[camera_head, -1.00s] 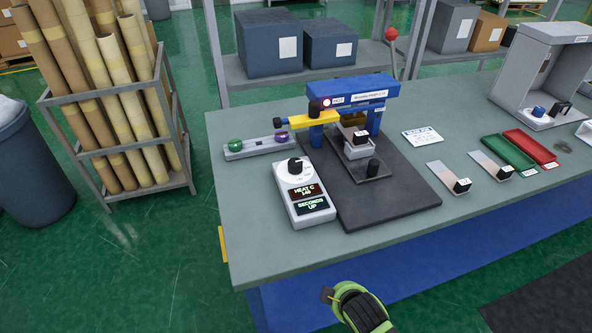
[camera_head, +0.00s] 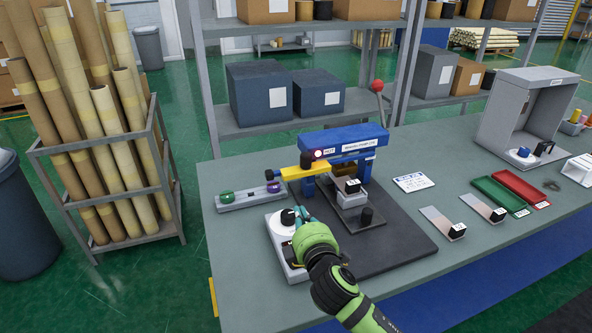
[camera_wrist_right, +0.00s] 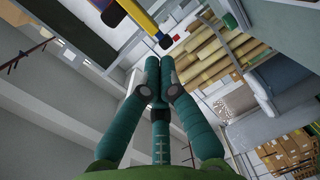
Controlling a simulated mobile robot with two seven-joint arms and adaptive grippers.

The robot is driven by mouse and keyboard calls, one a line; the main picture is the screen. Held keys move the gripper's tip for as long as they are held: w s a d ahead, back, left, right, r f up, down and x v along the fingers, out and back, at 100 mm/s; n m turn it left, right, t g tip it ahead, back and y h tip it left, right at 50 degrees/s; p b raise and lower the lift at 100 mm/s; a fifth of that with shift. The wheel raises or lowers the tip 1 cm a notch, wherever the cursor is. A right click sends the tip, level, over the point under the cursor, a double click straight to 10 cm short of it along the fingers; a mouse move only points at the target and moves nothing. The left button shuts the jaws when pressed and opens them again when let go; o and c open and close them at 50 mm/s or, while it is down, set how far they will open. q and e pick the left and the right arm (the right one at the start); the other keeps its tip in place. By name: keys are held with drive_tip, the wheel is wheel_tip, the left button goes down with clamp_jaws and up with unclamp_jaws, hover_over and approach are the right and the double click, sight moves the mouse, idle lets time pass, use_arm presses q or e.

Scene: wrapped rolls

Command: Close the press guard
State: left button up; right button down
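The blue press (camera_head: 345,146) stands on a dark mat on the table, with a red-knobbed lever behind it. A yellow bar (camera_head: 305,172), which looks like its guard, sticks out to the left and ends in a dark knob (camera_head: 281,175). The bar and knob also show in the right wrist view (camera_wrist_right: 142,18). My right gripper (camera_head: 301,214) is in front of and below the bar, over the grey control box (camera_head: 281,238), apart from the bar. Its teal fingers (camera_wrist_right: 159,62) are drawn together with nothing visible between them. My left gripper is out of view.
A grey holder (camera_head: 247,196) with green and purple knobs lies left of the press. Sample strips (camera_head: 442,222), a green tray (camera_head: 503,195) and a red tray (camera_head: 522,188) lie to the right. A rack of rolls (camera_head: 105,180) stands left of the table.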

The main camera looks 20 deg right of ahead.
wheel_tip(320, 180, up, 3)
drive_tip(key=w+n+t, duration=0.1)
drive_tip(key=w+n, duration=0.1)
drive_tip(key=p, duration=0.2)
approach(297, 168)
drive_tip(key=w+a+r, duration=0.2)
drive_tip(key=w+a, duration=0.3)
drive_tip(key=d, duration=0.1)
drive_tip(key=w+d, duration=0.1)
drive_tip(key=d, duration=0.1)
drive_tip(key=shift+w+d+y+p, duration=0.15)
drive_tip(key=shift+w+y+p, duration=0.05)
drive_tip(key=shift+y+p, duration=0.2)
drive_tip(key=shift+w+d, duration=0.1)
drive_tip(key=shift+d, duration=0.45)
drive_tip(key=shift+d, duration=0.1)
